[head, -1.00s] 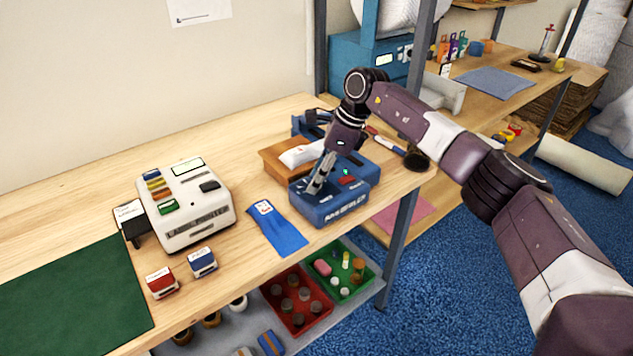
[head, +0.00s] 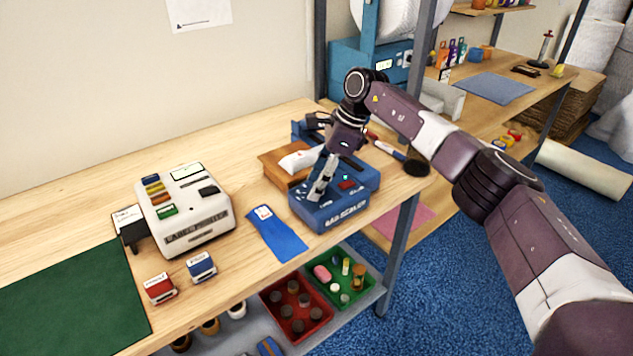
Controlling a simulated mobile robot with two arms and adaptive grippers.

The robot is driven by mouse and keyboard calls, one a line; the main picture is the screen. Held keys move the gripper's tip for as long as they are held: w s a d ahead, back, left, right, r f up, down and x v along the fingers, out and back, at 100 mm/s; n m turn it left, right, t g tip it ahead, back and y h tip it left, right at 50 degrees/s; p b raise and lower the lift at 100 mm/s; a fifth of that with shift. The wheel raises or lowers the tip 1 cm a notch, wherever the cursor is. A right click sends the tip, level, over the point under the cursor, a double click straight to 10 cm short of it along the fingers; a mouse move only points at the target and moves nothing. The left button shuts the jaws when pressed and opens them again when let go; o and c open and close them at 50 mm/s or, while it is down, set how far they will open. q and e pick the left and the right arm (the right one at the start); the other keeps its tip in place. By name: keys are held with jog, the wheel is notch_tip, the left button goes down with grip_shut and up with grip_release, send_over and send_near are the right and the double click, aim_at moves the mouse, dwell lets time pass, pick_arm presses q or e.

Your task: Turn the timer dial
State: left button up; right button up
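The blue bag sealer (head: 336,217) stands on the wooden bench near its front right end. It has a red button (head: 347,185) and a small green light (head: 346,177) on its top. My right gripper (head: 317,193) points down at the left part of the sealer's top, with its fingertips at or very near the surface. The timer dial cannot be made out; the fingers cover that spot. Whether the fingers are closed on the dial cannot be told. My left gripper is not in view.
A white label printer (head: 187,215), two small stamp boxes, a blue pouch (head: 276,234) and a green mat (head: 75,298) lie to the left. A brush (head: 415,166) lies to the right.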

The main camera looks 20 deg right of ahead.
jog(key=shift+d+r, duration=0.1)
jog(key=shift+r, duration=0.05)
jog(key=v, duration=1.1)
jog(key=shift+r, duration=0.35)
jog(key=shift+s+d+f, duration=0.1)
jog(key=shift+s, duration=0.05)
